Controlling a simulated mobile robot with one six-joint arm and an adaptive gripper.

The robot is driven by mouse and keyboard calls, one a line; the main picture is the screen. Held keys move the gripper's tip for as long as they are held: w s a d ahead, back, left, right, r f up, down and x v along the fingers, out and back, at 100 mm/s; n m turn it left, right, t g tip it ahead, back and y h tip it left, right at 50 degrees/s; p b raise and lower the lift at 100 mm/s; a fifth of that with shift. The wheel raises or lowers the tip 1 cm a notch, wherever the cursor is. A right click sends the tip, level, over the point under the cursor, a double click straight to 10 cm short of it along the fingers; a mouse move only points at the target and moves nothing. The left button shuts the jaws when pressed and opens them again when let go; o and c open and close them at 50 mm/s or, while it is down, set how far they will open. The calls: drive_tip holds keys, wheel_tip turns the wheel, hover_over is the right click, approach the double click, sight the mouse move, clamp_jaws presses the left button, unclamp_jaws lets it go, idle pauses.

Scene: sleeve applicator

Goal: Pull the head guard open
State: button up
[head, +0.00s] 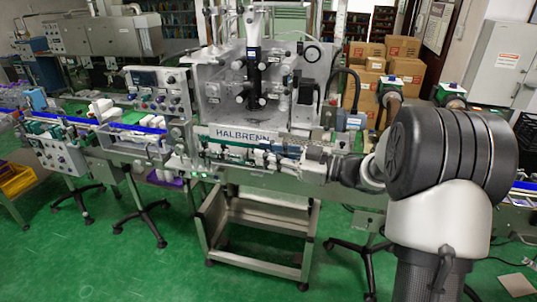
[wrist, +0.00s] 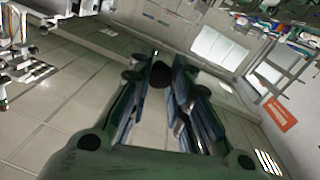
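The head guard (head: 212,100) is a clear panelled enclosure around the machine head in the middle of the head view, above the HALBRENN nameplate (head: 243,136). It appears closed, and no handle can be made out clearly. My arm comes in from the right, its wrist near the machine's lower right corner. The guard cannot be identified in the wrist view.
A control panel (head: 160,90) and a conveyor (head: 80,120) stand left of the machine. A steel trolley frame (head: 255,230) is below it. Cardboard boxes (head: 402,48) are stacked behind at right. Green floor is open in front. The wrist view shows pale tiles and bright panels.

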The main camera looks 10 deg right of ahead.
drive_tip(key=shift+o, duration=1)
drive_tip(key=shift+d+r, duration=0.25)
drive_tip(key=shift+r, duration=0.15)
drive_tip(key=shift+o, duration=0.5)
drive_tip(key=s+d+f, duration=0.1)
drive_tip(key=s+d, duration=0.1)
drive_tip(key=d, duration=0.4)
drive_tip(key=shift+s+f, duration=0.2)
drive_tip(key=shift+s, duration=0.2)
drive_tip(key=v, duration=0.4)
drive_tip(key=shift+s+a, duration=0.1)
drive_tip(key=shift+s, duration=0.25)
drive_tip(key=shift+w+r, duration=0.1)
drive_tip(key=shift+r, duration=0.1)
